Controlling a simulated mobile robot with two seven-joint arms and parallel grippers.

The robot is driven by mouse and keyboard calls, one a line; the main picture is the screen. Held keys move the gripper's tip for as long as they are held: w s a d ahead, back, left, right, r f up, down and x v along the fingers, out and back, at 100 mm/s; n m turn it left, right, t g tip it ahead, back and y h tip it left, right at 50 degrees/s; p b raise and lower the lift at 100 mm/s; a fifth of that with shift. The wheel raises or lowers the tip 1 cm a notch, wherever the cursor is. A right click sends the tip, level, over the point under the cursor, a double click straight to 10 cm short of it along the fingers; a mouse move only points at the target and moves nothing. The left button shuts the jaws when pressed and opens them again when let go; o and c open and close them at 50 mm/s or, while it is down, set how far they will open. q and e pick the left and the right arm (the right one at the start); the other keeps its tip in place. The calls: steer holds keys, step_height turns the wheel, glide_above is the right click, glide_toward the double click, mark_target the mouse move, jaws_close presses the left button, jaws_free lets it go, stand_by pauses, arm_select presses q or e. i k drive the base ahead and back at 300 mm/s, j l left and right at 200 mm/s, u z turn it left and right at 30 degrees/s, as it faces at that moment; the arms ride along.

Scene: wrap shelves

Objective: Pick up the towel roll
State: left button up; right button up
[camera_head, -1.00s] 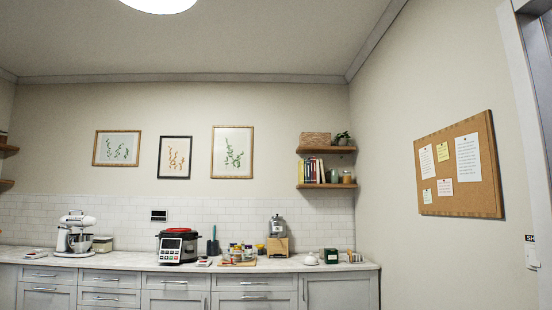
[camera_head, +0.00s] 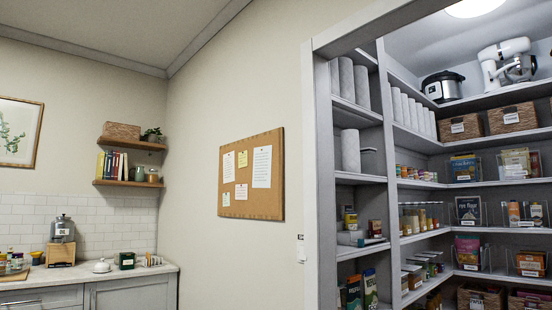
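Several white, upright cylinders that look like towel rolls stand on the pantry shelves at the right. A group stands on the upper left shelf, one of them a towel roll (camera_head: 346,79). Another towel roll (camera_head: 350,150) stands one shelf lower, beside a shorter grey-white cylinder (camera_head: 369,160). A row of similar white cylinders (camera_head: 413,113) lines the upper side shelf deeper in. Neither of my grippers shows in this view.
The pantry doorway has a grey frame (camera_head: 311,180) at its left edge. A cork board (camera_head: 252,205) hangs on the wall left of it. A counter (camera_head: 130,276) with a grinder (camera_head: 62,243) stands at the far left. The floor is out of view.

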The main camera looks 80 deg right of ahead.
mark_target(350, 138)
steer(key=z, duration=3.1)
steer(key=i+l+u, duration=0.2)
steer(key=i+l, duration=0.6)
steer(key=i, duration=0.2)
steer(key=i+l+u, duration=0.2)
steer(key=i+l, duration=0.7)
steer(key=i+l+u, duration=0.2)
steer(key=i+l, duration=0.75)
steer(key=l, duration=0.15)
